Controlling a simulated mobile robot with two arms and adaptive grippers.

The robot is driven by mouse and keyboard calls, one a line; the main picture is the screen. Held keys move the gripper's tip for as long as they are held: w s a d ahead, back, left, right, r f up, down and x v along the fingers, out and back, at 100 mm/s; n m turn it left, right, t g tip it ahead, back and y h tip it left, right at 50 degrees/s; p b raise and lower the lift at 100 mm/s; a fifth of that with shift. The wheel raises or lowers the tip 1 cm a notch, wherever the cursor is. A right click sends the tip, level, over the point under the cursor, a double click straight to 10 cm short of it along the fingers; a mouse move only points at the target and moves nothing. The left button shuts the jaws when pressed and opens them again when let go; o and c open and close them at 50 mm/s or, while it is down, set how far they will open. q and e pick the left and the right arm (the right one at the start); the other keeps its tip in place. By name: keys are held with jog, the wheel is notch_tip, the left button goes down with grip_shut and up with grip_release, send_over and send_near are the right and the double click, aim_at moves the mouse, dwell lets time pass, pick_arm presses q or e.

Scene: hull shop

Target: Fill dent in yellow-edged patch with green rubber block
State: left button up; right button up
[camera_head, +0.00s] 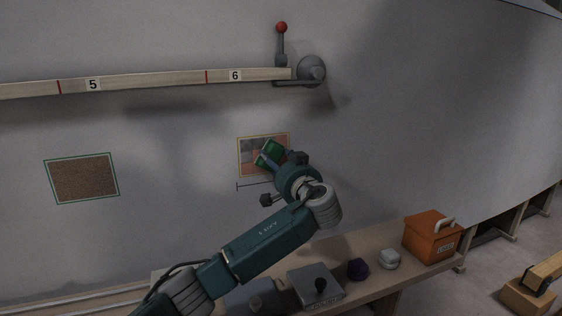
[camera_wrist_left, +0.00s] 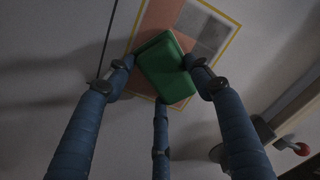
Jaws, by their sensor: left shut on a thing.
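The green rubber block (camera_head: 268,150) is held by my left gripper (camera_head: 272,163) in front of the yellow-edged patch (camera_head: 279,138) on the grey hull wall. In the left wrist view the green block (camera_wrist_left: 166,68) sits between the blue fingers of my left gripper (camera_wrist_left: 161,75), over the lower part of the patch (camera_wrist_left: 236,24). The patch has pinkish and grey areas inside its yellow edge. The block and gripper hide part of it, and I cannot tell whether the block touches the surface. My right gripper does not show.
A wooden batten (camera_head: 150,82) marked 5 and 6 runs above, ending at a red-knobbed clamp (camera_head: 281,42). A green-edged brown patch (camera_head: 82,178) is at left.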

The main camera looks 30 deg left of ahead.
pick_arm(q)
jog(key=shift+s+a+p, duration=0.2)
jog(key=shift+s+a, duration=1.05)
jog(key=shift+s, duration=0.15)
jog(key=shift+s+a+p, duration=0.15)
jog(key=shift+s+a, duration=1.05)
jog(key=shift+s, duration=0.2)
jog(key=shift+s+a, duration=0.35)
jog(key=shift+s, duration=0.15)
jog(key=shift+r, duration=0.25)
jog(key=shift+r+p, duration=0.65)
jog(key=shift+p, duration=0.05)
jog(key=shift+w+d, duration=0.85)
jog(key=shift+w, duration=0.2)
jog(key=w+d, duration=0.2)
jog(key=w, duration=0.1)
jog(key=shift+w+d, duration=0.1)
jog(key=shift+d, duration=0.25)
jog(key=shift+w+d+b, duration=0.3)
jog(key=shift+w+d, duration=0.35)
jog(key=shift+w, duration=0.1)
jog(key=shift+w+d, duration=0.1)
jog(key=shift+w+d+b, duration=0.35)
jog(key=shift+w+d, duration=0.55)
jog(key=shift+w, duration=0.2)
jog(key=shift+w+d+b, duration=0.35)
jog(key=shift+w+d, duration=0.55)
jog(key=shift+w, duration=0.15)
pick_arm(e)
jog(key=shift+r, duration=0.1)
